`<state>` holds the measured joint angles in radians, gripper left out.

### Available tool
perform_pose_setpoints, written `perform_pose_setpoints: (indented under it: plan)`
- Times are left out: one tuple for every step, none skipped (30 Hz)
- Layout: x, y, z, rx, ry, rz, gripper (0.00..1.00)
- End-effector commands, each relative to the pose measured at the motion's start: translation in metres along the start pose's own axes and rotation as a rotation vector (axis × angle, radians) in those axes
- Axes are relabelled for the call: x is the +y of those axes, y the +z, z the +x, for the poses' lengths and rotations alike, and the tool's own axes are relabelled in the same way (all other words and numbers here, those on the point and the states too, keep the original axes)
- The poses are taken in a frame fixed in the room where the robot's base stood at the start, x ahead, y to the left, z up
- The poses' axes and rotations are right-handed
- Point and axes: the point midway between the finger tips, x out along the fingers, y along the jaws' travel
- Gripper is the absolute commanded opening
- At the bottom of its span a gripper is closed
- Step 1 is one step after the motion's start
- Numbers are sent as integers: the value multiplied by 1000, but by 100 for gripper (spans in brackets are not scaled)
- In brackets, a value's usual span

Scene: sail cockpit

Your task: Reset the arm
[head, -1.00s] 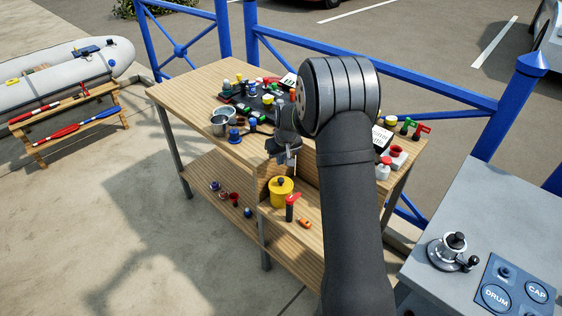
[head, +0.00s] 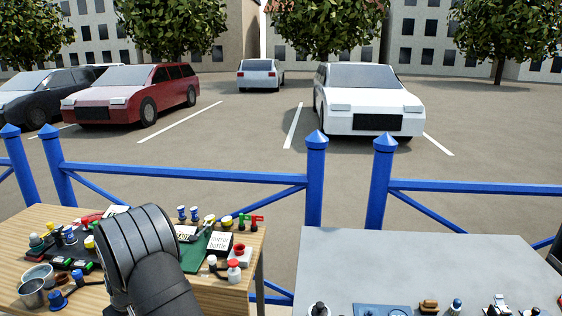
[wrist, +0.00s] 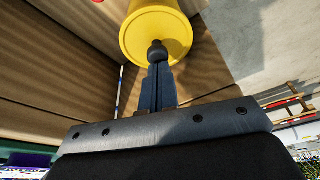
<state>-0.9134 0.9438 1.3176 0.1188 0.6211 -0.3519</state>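My gripper (wrist: 158,85) shows in the wrist view as a narrow dark pair of fingers in line with the dark knob (wrist: 157,52) of a yellow pot (wrist: 150,27). The fingers look close together or overlap, and I cannot tell whether there is a gap between them or whether they touch the knob. In the head view my dark arm rises at the lower left, in front of the wooden bench (head: 215,296). My gripper and the yellow pot are out of sight there.
The bench top holds a metal pot (head: 33,292), coloured small parts, a green mat (head: 218,243) and a white labelled card (head: 220,240). A grey counter (head: 400,262) stands to the right with fittings on its front edge. A blue railing (head: 200,174) runs behind both.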

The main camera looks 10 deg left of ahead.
Motion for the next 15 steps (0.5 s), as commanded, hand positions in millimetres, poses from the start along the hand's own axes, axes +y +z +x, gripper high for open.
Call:
perform_pose_setpoints:
  plan:
    - [0, 0, 0, 0, 0, 0, 0]
    - [0, 0, 0, 0, 0, 0, 0]
    - [0, 0, 0, 0, 0, 0, 0]
    - [0, 0, 0, 0, 0, 0, 0]
    - [0, 0, 0, 0, 0, 0, 0]
    - [0, 0, 0, 0, 0, 0, 6]
    - [0, 0, 0, 0, 0, 0, 12]
    - [0, 0, 0, 0, 0, 0, 18]
    - [0, 0, 0, 0, 0, 0, 26]
    - [0, 0, 0, 0, 0, 0, 31]
    - [0, 0, 0, 0, 0, 0, 37]
    - [0, 0, 0, 0, 0, 0, 45]
    - [0, 0, 0, 0, 0, 0, 51]
    - [0, 0, 0, 0, 0, 1, 57]
    - [0, 0, -1, -1, 0, 6, 65]
